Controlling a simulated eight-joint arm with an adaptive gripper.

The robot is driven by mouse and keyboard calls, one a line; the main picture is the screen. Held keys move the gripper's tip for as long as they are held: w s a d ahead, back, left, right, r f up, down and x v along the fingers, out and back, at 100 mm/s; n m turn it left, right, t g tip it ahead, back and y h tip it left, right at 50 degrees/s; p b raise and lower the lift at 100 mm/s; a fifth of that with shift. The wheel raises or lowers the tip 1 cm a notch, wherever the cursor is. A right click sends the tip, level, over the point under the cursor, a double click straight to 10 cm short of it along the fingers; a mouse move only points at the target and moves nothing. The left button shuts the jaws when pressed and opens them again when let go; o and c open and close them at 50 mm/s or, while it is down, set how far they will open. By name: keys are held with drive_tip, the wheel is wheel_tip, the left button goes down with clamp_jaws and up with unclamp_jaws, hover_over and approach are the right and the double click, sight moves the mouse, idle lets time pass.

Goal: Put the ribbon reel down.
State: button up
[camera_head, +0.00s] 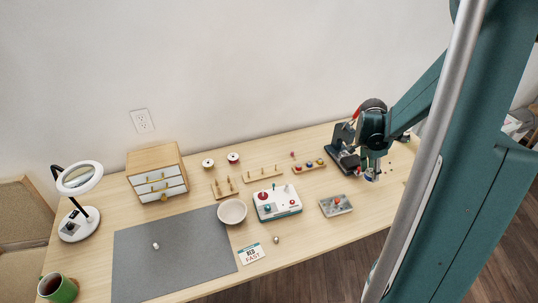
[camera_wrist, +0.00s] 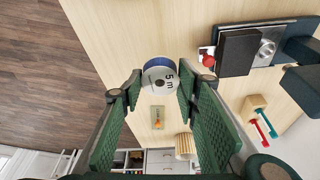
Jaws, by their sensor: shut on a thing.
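The ribbon reel (camera_wrist: 160,81) shows in the wrist view as a round white-faced reel with a blue rim and "5 m" printed on it. My gripper (camera_wrist: 160,88) is shut on it, with one green padded finger on each side. In the head view my gripper (camera_head: 372,170) is over the right part of the table, just in front of the dark sewing machine. The reel is small and mostly hidden there. I cannot tell for sure how far it is above the wooden table (camera_head: 300,232).
The dark sewing machine (camera_head: 343,158) stands close by. A grey tray of small parts (camera_head: 328,213) lies left of my gripper. Further left are a white box with knobs (camera_head: 283,208), a bowl (camera_head: 232,212), peg racks (camera_head: 264,174) and a grey mat (camera_head: 175,255).

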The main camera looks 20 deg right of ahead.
drive_tip(key=w+a+n, duration=0.1)
drive_tip(key=w+a, duration=0.3)
drive_tip(key=w, duration=0.3)
drive_tip(key=w+a+n+t, duration=0.1)
drive_tip(key=w+a+n, duration=0.1)
drive_tip(key=w+a, duration=0.35)
drive_tip(key=w+a+n, duration=0.1)
drive_tip(key=w+a, duration=0.2)
drive_tip(key=w, duration=0.6)
drive_tip(key=w+a+n, duration=0.2)
drive_tip(key=w+a, duration=0.6)
drive_tip(key=a, duration=0.2)
drive_tip(key=w+a+n+t+p, duration=0.1)
drive_tip(key=w+a+n, duration=0.1)
drive_tip(key=w+a, duration=0.6)
drive_tip(key=a, duration=0.3)
drive_tip(key=shift+w+n+y, duration=0.3)
drive_tip(key=shift+w+n, duration=0.05)
drive_tip(key=shift+n, duration=0.05)
drive_tip(key=shift+f, duration=3.05)
drive_tip(key=shift+f+b, duration=0.1)
drive_tip(key=shift+b, duration=0.2)
drive_tip(key=shift+f, duration=1.75)
drive_tip(key=shift+f+b, duration=0.15)
drive_tip(key=shift+b, duration=0.25)
